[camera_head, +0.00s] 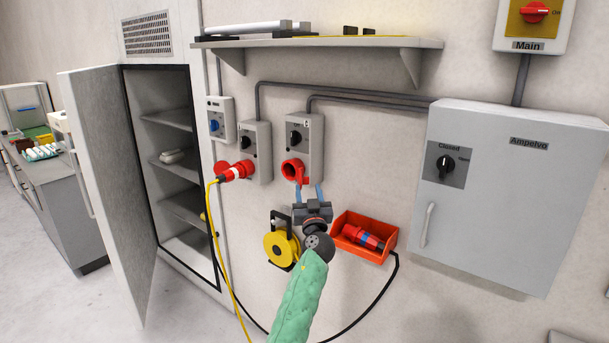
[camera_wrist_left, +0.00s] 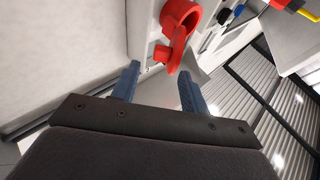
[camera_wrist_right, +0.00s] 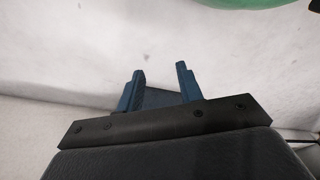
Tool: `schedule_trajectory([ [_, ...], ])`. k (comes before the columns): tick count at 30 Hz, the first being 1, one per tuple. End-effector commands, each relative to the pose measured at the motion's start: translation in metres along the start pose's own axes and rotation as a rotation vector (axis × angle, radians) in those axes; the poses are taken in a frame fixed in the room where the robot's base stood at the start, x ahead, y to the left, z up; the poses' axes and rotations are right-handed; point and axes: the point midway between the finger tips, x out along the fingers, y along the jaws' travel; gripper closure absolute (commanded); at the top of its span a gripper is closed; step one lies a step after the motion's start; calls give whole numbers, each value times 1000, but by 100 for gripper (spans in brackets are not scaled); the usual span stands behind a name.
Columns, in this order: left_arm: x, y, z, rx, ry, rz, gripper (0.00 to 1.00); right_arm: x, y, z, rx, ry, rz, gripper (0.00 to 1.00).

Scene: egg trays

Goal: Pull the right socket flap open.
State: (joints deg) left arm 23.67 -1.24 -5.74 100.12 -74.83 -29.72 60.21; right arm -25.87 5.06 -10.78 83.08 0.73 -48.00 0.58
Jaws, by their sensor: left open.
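The right socket (camera_head: 292,170) is the red round outlet low on the right grey switch box (camera_head: 306,140) on the wall. In the left wrist view the red socket (camera_wrist_left: 180,14) shows at top centre, with a red flap part (camera_wrist_left: 178,58) projecting toward my fingers. How far the flap is open I cannot tell. My left gripper (camera_head: 310,192) is just below the socket, its blue fingers pointing up at it. In the left wrist view it (camera_wrist_left: 158,80) is open, the flap part beyond and between the fingertips, with no clear contact. My right gripper (camera_wrist_right: 160,70) is open and empty.
A red plug (camera_head: 238,171) with yellow cable sits in the left socket. A yellow reel (camera_head: 281,246) and a red bin (camera_head: 345,248) holding a red plug (camera_head: 362,237) lie below. A grey cabinet (camera_head: 510,200) is right, an open locker door (camera_head: 108,190) left.

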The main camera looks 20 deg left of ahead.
Motion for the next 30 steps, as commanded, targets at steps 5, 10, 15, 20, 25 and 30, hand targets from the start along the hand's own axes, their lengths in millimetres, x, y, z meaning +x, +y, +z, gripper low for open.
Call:
schedule_trajectory([
  [5, 6, 0, -1, -15, -1, -1, 55, 4, 2, 2, -2, 2, 2, 64],
  [10, 22, 0, -2, -12, -2, -1, 55, 18, 6, 11, -6, 10, 9, 64],
  [15, 41, -1, -2, -12, -2, -1, 55, 35, 13, 23, -12, 22, 17, 64],
  [20, 58, -1, -2, -13, -2, -2, 55, 49, 19, 35, -18, 32, 23, 64],
  [25, 70, -1, -1, -12, -2, -2, 55, 60, 24, 46, -23, 42, 29, 64],
  [30, 77, -1, 0, -13, -2, -2, 55, 65, 27, 52, -26, 47, 31, 64],
])
